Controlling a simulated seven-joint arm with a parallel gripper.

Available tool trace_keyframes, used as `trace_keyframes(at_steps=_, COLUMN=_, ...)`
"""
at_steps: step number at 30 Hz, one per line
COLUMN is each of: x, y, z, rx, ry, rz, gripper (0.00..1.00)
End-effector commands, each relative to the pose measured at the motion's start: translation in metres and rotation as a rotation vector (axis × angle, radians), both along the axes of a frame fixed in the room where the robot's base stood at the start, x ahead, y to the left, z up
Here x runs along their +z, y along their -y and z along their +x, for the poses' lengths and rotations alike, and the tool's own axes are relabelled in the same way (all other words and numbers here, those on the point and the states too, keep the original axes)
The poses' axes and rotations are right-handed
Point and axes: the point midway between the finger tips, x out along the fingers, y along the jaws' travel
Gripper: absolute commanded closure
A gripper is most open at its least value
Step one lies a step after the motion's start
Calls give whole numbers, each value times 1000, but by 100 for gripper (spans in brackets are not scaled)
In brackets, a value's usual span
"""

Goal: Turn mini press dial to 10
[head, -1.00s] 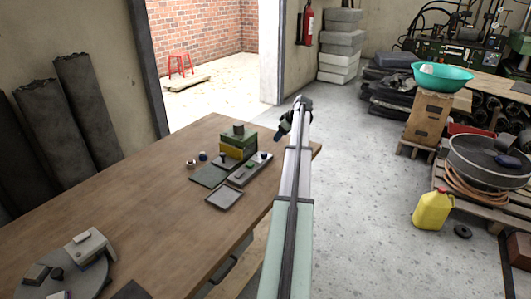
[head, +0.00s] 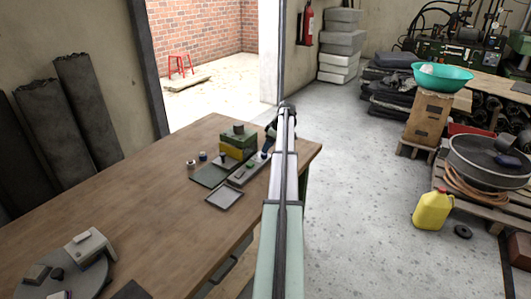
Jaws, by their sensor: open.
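The mini press (head: 238,143), a small green and yellow block with a dark knob on top, stands on the far part of the wooden table. A grey control strip (head: 240,178) with small buttons lies in front of it. The dial and its numbers are too small to read. My gripper (head: 266,150) points down at the strip's far right end, beside the press. It is open, with nothing seen between its fingers. It partly hides the end of the strip, and I cannot tell whether it touches anything.
A green mat (head: 208,174), a grey tray (head: 225,196) and two small rolls (head: 191,164) lie around the press. A round grey base with a device (head: 88,246) stands at the table's near left. The middle of the wooden table (head: 130,205) is clear.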

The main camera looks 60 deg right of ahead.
Motion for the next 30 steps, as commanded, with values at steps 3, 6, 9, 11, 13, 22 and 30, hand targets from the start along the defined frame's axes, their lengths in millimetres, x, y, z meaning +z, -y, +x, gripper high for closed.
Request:
trace_keyframes(at_steps=3, x=-18, y=-2, z=6, rx=0, ry=-1, rz=2, gripper=39)
trace_keyframes(at_steps=6, x=-27, y=-2, z=11, rx=-1, ry=0, rz=0, gripper=39)
trace_keyframes(at_steps=9, x=-35, y=-3, z=14, rx=-1, ry=0, rz=1, gripper=39)
trace_keyframes(at_steps=11, x=-38, y=-3, z=15, rx=-1, ry=0, rz=1, gripper=39)
trace_keyframes(at_steps=13, x=-40, y=-4, z=16, rx=-1, ry=0, rz=1, gripper=39)
trace_keyframes(at_steps=22, x=-41, y=-4, z=16, rx=-1, ry=0, rz=0, gripper=39)
trace_keyframes(at_steps=30, x=-41, y=-4, z=16, rx=-1, ry=0, rz=0, gripper=64)
